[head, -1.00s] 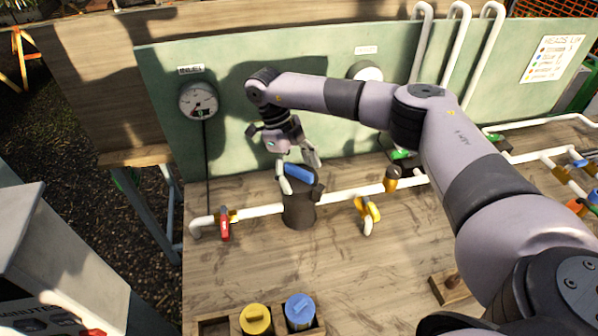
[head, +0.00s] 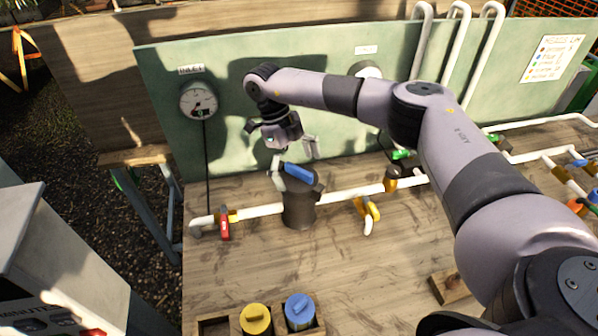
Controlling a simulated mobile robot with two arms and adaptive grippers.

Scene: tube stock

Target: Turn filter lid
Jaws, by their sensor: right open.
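The filter (head: 299,211) is a dark grey cylinder on the white pipe. Its dark lid has a raised blue bar (head: 298,173) on top, running from upper left to lower right. My right gripper (head: 293,168) is open just above the lid, its two pale fingers apart. One finger is at the left end of the blue bar, the other is up and to the right of it. Whether a finger touches the lid I cannot tell. My left gripper is out of view.
A red-handled valve (head: 225,224) is left of the filter and a yellow-handled valve (head: 368,211) right of it. A gauge (head: 198,101) is on the green panel behind.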

